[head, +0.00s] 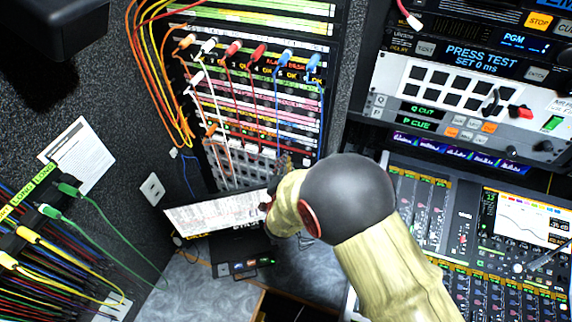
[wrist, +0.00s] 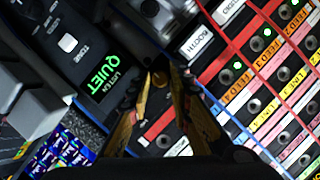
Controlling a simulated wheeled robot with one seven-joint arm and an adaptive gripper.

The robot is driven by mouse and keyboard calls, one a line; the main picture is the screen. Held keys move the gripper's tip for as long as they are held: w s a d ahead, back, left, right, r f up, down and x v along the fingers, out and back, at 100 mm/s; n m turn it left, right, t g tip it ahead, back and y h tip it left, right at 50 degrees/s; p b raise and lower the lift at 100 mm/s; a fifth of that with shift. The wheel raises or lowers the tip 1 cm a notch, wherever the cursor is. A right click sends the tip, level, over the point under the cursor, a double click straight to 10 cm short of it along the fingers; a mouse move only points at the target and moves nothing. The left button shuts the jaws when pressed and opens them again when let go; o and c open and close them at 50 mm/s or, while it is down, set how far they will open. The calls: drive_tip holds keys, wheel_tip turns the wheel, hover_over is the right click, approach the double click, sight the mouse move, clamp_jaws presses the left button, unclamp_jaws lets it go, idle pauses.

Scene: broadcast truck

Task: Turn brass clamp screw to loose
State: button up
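Which way the screw is turned cannot be made out. In the head view, my arm covers most of the gripper and hides the screw, in front of the lower part of the patch rack (head: 262,130).
Labelled sockets with green lights (wrist: 255,85) lie close on the right in the wrist view.

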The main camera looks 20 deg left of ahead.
clamp_jaws()
drive_tip(key=shift+f+b, duration=0.15)
drive_tip(key=shift+b, duration=0.3)
